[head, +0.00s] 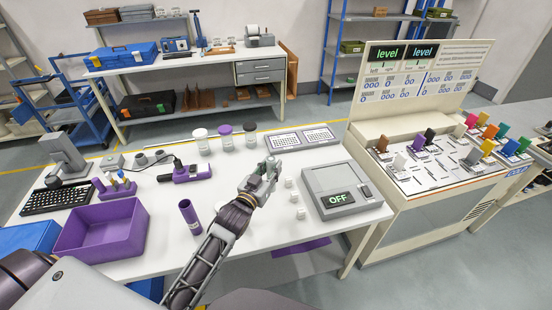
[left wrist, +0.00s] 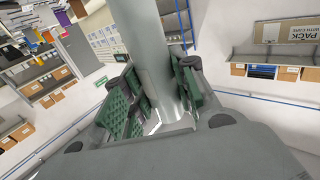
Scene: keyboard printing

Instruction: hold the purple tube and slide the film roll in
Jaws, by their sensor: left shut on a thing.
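The purple tube (head: 188,215) stands upright on the white table, just left of my left forearm, with its dark open top facing up. My left gripper (head: 266,172) is over the middle of the table, to the right of the tube and apart from it. In the left wrist view its green-padded fingers are shut on a smooth grey cylinder (left wrist: 150,50), possibly the film roll. In the head view this cylinder is small and hard to make out against the gripper. A whitish thing (head: 220,207) is partly hidden behind my forearm. My right gripper is not in view.
A purple bin (head: 103,229) stands at the front left. A grey machine with an OFF display (head: 338,198) stands at the right. Several small white cubes (head: 295,197) lie between it and my gripper. Several lidded jars (head: 226,138) stand behind. A purple device (head: 187,174) lies at mid-table.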

